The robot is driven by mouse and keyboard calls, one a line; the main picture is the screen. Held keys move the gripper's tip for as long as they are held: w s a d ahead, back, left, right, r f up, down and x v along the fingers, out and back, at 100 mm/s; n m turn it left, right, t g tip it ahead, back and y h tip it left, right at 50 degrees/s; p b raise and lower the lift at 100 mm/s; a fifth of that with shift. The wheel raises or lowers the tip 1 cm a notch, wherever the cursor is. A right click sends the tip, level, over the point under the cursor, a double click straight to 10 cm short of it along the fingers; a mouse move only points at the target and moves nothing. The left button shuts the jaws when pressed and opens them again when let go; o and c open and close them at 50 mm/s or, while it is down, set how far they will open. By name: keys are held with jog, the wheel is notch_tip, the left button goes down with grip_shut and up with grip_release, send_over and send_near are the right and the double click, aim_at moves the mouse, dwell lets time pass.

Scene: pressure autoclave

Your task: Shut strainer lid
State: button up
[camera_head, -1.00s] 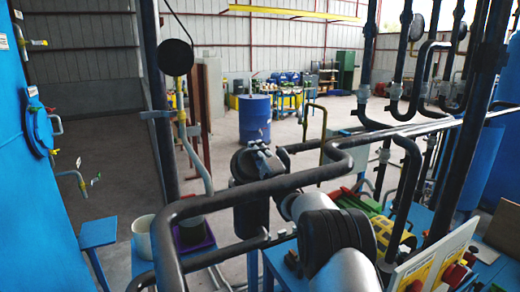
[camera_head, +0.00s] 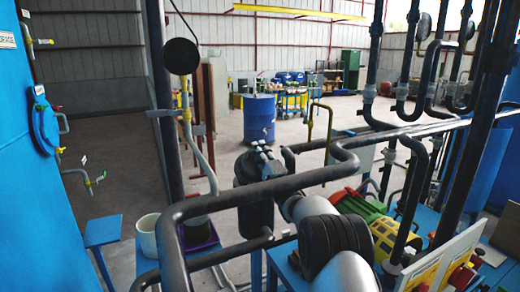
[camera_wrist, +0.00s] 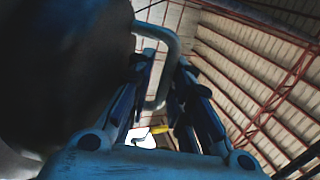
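The strainer (camera_head: 255,208) looks like a dark upright cylinder among the pipes, left of my pale arm links in the head view. Its top (camera_head: 260,163) carries several small pale, bolt-like parts. I cannot tell whether the lid is seated or raised. My gripper is not clearly visible in the head view. In the wrist view my gripper (camera_wrist: 166,62) has two dark blue fingers standing apart with a gap between them. A bent grey pipe or handle (camera_wrist: 172,45) shows in that gap, and I see no grip on it. A large dark blurred shape (camera_wrist: 60,60) fills the upper left.
A dark horizontal pipe (camera_head: 300,181) crosses in front of the strainer. A post (camera_head: 163,95) stands to its left and a pump (camera_head: 385,233) to the right. Buckets (camera_head: 148,233) stand lower left. A blue drum (camera_head: 257,118) stands on open floor behind.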

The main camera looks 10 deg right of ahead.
jog(key=shift+d+r, duration=0.1)
jog(key=shift+r, duration=0.35)
jog(key=v, duration=1.2)
jog(key=shift+f, duration=0.4)
jog(key=shift+f, duration=0.1)
